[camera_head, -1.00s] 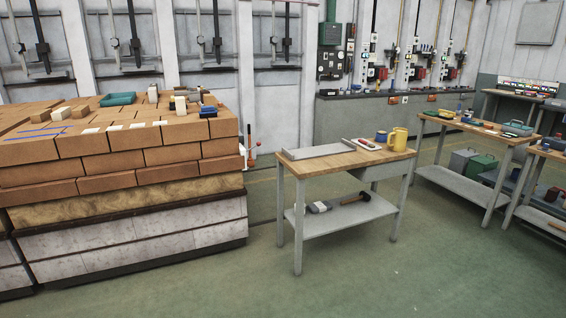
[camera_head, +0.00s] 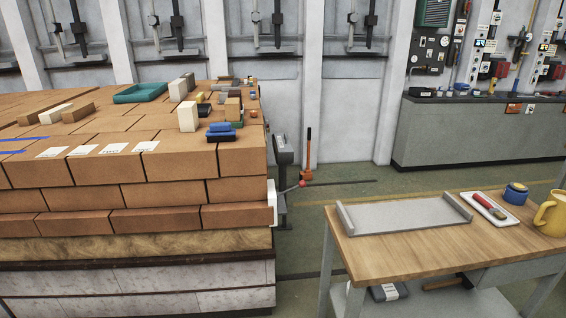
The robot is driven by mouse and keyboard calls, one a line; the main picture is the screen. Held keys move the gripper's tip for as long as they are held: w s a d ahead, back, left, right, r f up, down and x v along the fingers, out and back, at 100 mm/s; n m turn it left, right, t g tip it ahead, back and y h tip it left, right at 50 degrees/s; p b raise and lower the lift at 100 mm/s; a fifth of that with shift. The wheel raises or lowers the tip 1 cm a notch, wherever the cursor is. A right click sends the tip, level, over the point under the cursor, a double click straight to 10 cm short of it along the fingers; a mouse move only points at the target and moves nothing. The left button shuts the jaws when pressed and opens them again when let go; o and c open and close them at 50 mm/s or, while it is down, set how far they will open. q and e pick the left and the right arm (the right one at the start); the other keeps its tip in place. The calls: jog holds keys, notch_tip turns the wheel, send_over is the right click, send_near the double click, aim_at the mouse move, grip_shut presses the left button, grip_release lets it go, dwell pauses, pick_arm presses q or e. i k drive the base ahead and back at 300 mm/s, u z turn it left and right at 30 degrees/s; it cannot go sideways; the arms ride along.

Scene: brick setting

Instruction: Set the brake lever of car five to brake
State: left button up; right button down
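A kiln car loaded with stacked orange bricks (camera_head: 165,193) fills the left side of the head view. At its right end, a short lever with a red ball knob (camera_head: 302,184) sticks out to the right, slightly upward, near a white plate (camera_head: 271,203). Behind it stands a grey box on a post (camera_head: 284,150) and an upright orange-handled lever (camera_head: 308,146). I cannot tell which of the two levers is the brake, and no car number is readable. Neither of my grippers is in view.
A wooden-topped table (camera_head: 400,245) with a grey tray (camera_head: 405,214), a blue jar (camera_head: 515,193) and a yellow mug (camera_head: 552,214) stands at the right. A narrow strip of green floor (camera_head: 300,260) lies between car and table. A grey counter (camera_head: 470,135) stands behind.

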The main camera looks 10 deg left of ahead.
aim_at(302, 184)
jog(key=u, duration=0.6)
jog(key=i, duration=1.55)
jog(key=u, duration=0.65)
